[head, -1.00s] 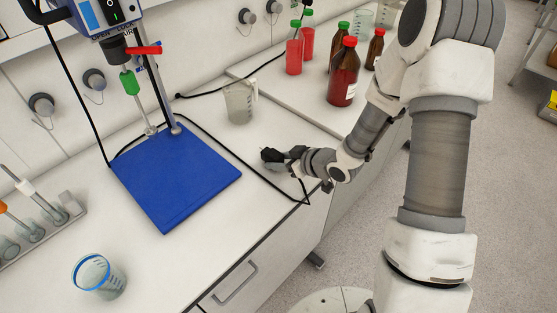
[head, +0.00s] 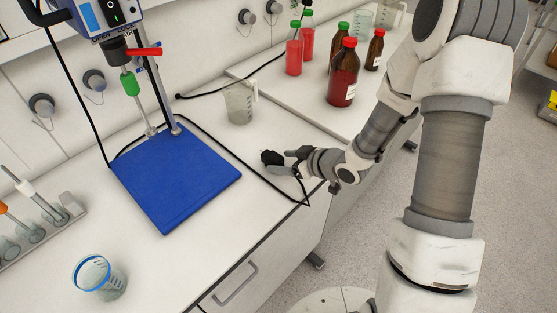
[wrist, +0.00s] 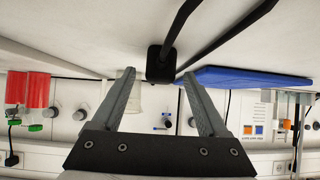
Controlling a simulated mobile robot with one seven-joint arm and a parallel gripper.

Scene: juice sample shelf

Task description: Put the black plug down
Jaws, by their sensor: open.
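The black plug (head: 271,157) rests on the white bench top near its front edge, to the right of the blue plate. My gripper (head: 290,161) is just to the right of it, low over the bench, open and empty. In the wrist view, which looks upside down, the plug (wrist: 160,66) shows at and just beyond the tips of my two spread fingers (wrist: 158,77), with a gap on each side. Its black cord (wrist: 182,22) runs off the top of that view.
A blue plate (head: 177,180) with a stirrer stand lies to the left. A clear beaker (head: 239,103) stands behind the plug. Red and brown bottles (head: 342,75) stand on the right bench. A blue-rimmed beaker (head: 99,277) is at front left. Cable loops along the bench edge.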

